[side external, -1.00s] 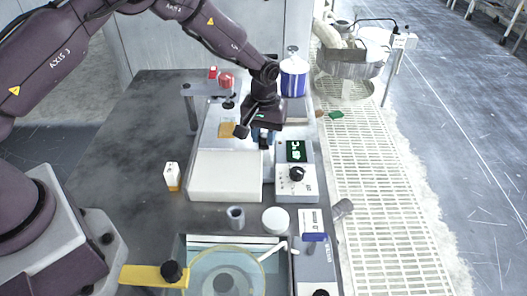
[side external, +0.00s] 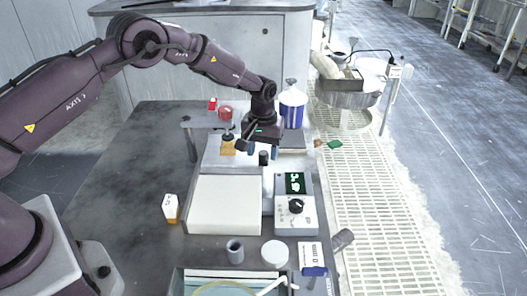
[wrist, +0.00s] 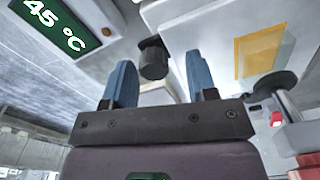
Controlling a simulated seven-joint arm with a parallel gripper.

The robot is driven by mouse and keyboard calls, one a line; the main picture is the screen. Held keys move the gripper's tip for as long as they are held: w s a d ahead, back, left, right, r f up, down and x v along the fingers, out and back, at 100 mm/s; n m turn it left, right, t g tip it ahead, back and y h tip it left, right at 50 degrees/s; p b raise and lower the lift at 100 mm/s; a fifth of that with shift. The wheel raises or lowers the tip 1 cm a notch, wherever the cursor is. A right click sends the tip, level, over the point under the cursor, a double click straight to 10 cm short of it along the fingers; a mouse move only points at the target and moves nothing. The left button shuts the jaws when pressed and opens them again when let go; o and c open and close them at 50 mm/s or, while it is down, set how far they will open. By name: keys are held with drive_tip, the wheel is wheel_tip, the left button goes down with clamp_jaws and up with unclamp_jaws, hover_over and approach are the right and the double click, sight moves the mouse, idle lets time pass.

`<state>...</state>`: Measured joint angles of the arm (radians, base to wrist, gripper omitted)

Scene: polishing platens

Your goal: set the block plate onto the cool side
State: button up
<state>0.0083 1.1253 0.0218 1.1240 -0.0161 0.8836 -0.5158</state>
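My gripper (side external: 263,152) hangs over the back of the bench equipment, its blue fingers apart with no plate visible between them. In the wrist view the fingers (wrist: 161,85) frame a black knob (wrist: 153,59), which appears beyond the tips; contact cannot be told. The same view shows an amber sheet (wrist: 260,50) on a pale plate (wrist: 214,60). In the side view this amber piece (side external: 228,150) sits under a black-footed post, left of my gripper. A broad white slab (side external: 224,203) lies in front. I cannot tell which piece is the block plate or which side is cool.
A control box (side external: 296,222) with a green display and dial stands right of the slab. A blue-and-white bottle (side external: 292,112) stands behind my gripper. A grey cup (side external: 235,251) and a white round lid (side external: 274,253) stand in front. The left bench top is mostly clear.

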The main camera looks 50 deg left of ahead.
drive_tip(key=shift+s+d, duration=0.1)
drive_tip(key=shift+d, duration=0.1)
drive_tip(key=shift+r, duration=0.2)
wheel_tip(320, 180, up, 12)
drive_tip(key=shift+r, duration=0.25)
idle(0.3)
drive_tip(key=s+r+m+t, duration=0.1)
drive_tip(key=s+r, duration=0.4)
drive_tip(key=s, duration=0.6)
drive_tip(key=s+r+m+t, duration=0.2)
drive_tip(key=s+r, duration=0.4)
drive_tip(key=s, duration=0.5)
drive_tip(key=s+r+m+t, duration=0.2)
drive_tip(key=s+r, duration=0.3)
drive_tip(key=s, duration=0.6)
drive_tip(key=shift+s+r+m, duration=0.25)
drive_tip(key=shift+s+m, duration=0.1)
drive_tip(key=shift+m, duration=0.15)
idle(0.3)
